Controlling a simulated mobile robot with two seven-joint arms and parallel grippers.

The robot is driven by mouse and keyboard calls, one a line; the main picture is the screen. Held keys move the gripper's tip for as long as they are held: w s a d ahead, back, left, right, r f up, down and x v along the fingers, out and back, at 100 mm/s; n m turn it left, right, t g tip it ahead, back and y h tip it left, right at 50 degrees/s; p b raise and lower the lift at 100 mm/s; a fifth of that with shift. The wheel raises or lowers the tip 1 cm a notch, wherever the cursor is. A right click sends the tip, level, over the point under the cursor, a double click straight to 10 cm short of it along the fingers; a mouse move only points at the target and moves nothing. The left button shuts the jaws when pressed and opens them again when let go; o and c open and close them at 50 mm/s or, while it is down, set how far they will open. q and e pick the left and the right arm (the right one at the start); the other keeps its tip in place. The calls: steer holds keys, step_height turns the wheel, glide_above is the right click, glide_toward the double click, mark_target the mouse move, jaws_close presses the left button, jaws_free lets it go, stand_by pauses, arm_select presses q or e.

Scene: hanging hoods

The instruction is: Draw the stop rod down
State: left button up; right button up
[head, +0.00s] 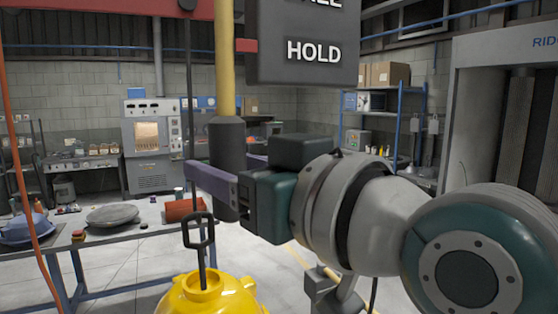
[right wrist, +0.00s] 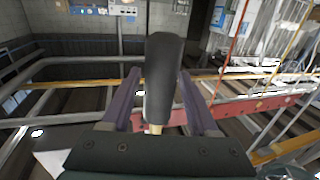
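The stop rod (head: 225,60) is a yellow bar hanging down at the centre of the head view. It ends in a thick dark grip (head: 227,145). My right gripper (head: 222,185) has its purple fingers on either side of the lower part of this grip. In the right wrist view, the dark grip (right wrist: 162,80) stands between the two fingers of the right gripper (right wrist: 160,85). A narrow gap shows beside it, so the fingers look open around it. Whether one finger touches it is unclear. My left gripper is in neither view.
A dark sign reading HOLD (head: 305,60) hangs right of the rod. Below is a yellow body (head: 212,297) with a black loop handle (head: 199,231). A workbench (head: 110,255) stands left, holding a round grey plate (head: 112,215). An orange hose (head: 22,180) hangs far left.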

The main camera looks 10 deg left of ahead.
steer(key=shift+o, duration=0.7)
steer(key=shift+r, duration=0.15)
steer(key=shift+s+d+b, duration=0.3)
steer(key=shift+d, duration=0.1)
steer(key=b+v, duration=0.4)
steer(key=v, duration=0.5)
